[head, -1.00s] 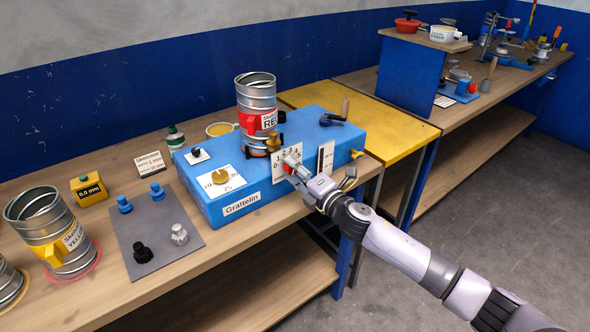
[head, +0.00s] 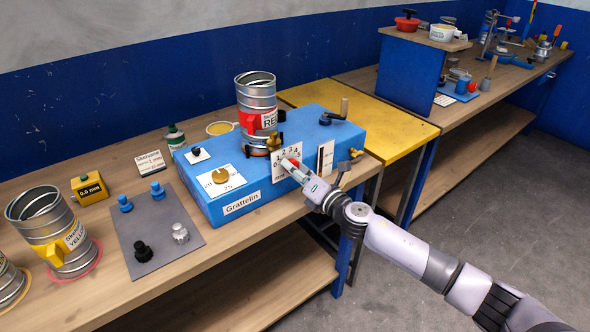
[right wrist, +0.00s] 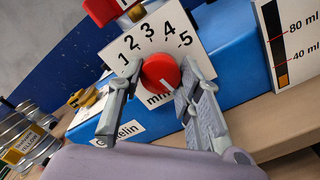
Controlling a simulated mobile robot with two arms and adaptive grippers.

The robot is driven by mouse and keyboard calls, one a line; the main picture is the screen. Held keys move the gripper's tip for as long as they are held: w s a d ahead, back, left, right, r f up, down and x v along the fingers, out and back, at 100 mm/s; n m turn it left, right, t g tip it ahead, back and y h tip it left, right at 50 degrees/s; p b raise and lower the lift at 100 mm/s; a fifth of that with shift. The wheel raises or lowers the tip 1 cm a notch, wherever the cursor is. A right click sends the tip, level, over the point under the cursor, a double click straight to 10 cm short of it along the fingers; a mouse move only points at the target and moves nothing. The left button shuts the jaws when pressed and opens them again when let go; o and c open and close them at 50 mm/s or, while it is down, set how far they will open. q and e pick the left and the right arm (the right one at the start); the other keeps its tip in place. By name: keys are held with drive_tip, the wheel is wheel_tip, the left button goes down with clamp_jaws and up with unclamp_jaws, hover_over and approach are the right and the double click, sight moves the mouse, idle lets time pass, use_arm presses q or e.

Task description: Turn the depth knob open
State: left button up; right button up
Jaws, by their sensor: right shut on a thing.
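The depth knob is red (right wrist: 160,70) and sits on a white dial plate (right wrist: 185,32) numbered up to 5, with "mm" below. The plate is on the front slope of the blue Grattelin box (head: 240,193). My right gripper (right wrist: 158,80) is shut on the knob, one finger on each side. In the head view the gripper (head: 292,168) reaches the dial from the lower right and partly covers knob and plate. The knob's exact setting cannot be read. My left gripper is not in view.
A metal duct with a red label (head: 257,95) stands on the box just behind the dial. A yellow round knob (head: 220,174) and a slider scale (head: 326,156) flank the dial. A grey mat (head: 160,228) with small knobs lies left. Floor at right is clear.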

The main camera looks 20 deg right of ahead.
drive_tip(key=shift+f, duration=0.15)
drive_tip(key=o, duration=1.2)
drive_tip(key=shift+c, duration=0.2)
drive_tip(key=v, duration=1.2)
